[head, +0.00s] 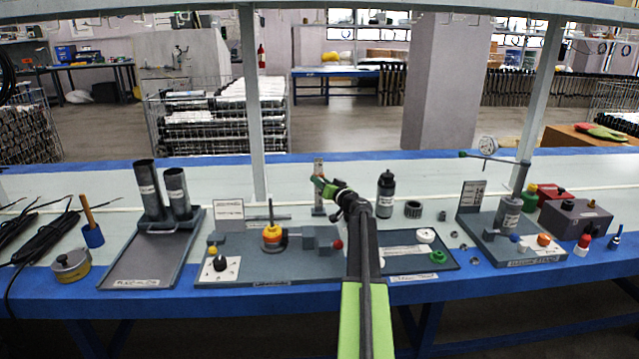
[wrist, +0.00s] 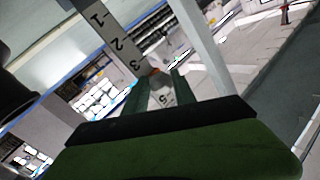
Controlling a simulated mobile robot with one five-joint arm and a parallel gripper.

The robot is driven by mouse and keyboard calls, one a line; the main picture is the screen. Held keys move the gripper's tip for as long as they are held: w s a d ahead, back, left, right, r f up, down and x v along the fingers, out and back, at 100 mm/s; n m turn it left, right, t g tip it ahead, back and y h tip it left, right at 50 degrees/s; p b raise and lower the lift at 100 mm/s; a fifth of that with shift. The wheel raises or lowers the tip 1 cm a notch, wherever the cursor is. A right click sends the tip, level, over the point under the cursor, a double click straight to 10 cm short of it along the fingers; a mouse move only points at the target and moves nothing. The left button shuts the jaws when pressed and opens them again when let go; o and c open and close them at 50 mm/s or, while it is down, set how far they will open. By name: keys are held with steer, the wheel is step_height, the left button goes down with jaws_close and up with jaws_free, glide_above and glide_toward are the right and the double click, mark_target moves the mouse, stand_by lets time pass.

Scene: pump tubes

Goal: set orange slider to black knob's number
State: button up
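The upright number scale (head: 318,203) stands at the back of the bench. The wrist view shows its pale face (wrist: 122,45) with 1, 2, 3 and 5 readable. A small part of the orange slider (wrist: 156,71) shows just past the 3, where the 4 is hidden. My gripper (head: 323,184) is at the scale; in the wrist view its fingers (wrist: 161,80) flank the scale at the slider. Whether they press on it is unclear. The black knob (head: 220,263) sits on a white dial plate (head: 207,273) at the front left; its number is too small to read.
An orange-yellow part on a post (head: 272,236) and a red-ended lever (head: 338,244) stand left of my arm. A black bottle (head: 386,195) stands right of the scale.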

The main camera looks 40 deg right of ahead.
steer(key=shift+a, duration=0.15)
steer(key=c, duration=0.5)
jaws_close()
steer(key=shift+w+a, duration=0.1)
